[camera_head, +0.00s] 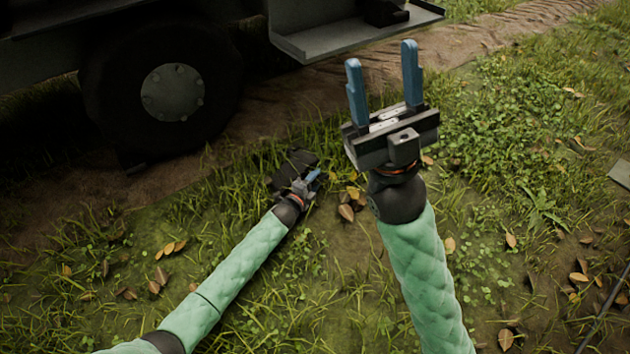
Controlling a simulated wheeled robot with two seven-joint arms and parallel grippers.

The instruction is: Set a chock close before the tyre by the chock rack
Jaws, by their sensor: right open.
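The dark tyre (212,85) with a grey bolted hub stands at the upper left, under the vehicle. A grey metal rack (320,42) hangs right of the tyre, with a black chock (385,12) on it. My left gripper (311,178) is low over the grass, right of and nearer than the tyre. A dark block (294,158), seemingly a chock, is right at it; I cannot tell whether the fingers hold it. My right gripper (384,82) is raised, open and empty, its blue fingers pointing up in the picture, below and right of the rack.
A dark wedge-like shape (131,162) is at the tyre's lower left, in shadow. A bare dirt track (280,112) runs past the tyre. Grass and fallen leaves cover the foreground. A grey flat edge (621,173) and a thin dark rod (606,308) are at the right.

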